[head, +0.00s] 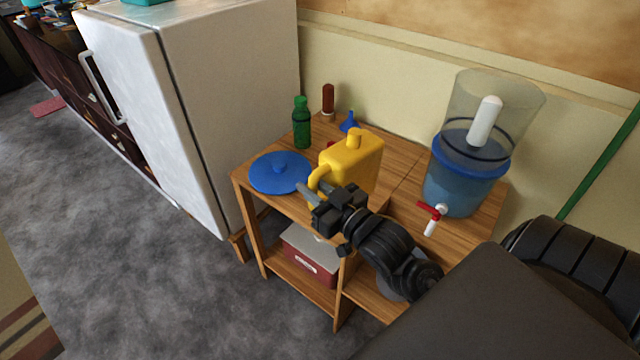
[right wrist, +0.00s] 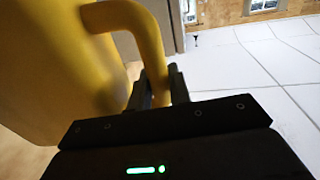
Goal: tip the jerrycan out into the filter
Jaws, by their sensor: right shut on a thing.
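The yellow jerrycan (head: 352,158) stands upright, or nearly so, at the middle of the wooden table. I cannot tell whether its base touches the top. My right gripper (head: 312,192) is shut on its handle, which faces the front left. In the right wrist view the handle (right wrist: 150,45) passes between the two fingers (right wrist: 160,90). The filter (head: 468,145) stands at the right end of the table, with a clear open upper part, a white candle inside, a blue lower part and a red-and-white tap. My left gripper is not in view.
A blue lid (head: 279,172) lies on the table left of the jerrycan. A green bottle (head: 301,124), a brown bottle (head: 328,101) and a blue funnel (head: 349,122) stand behind. A white fridge (head: 215,90) stands left. A red box (head: 310,256) sits on the lower shelf.

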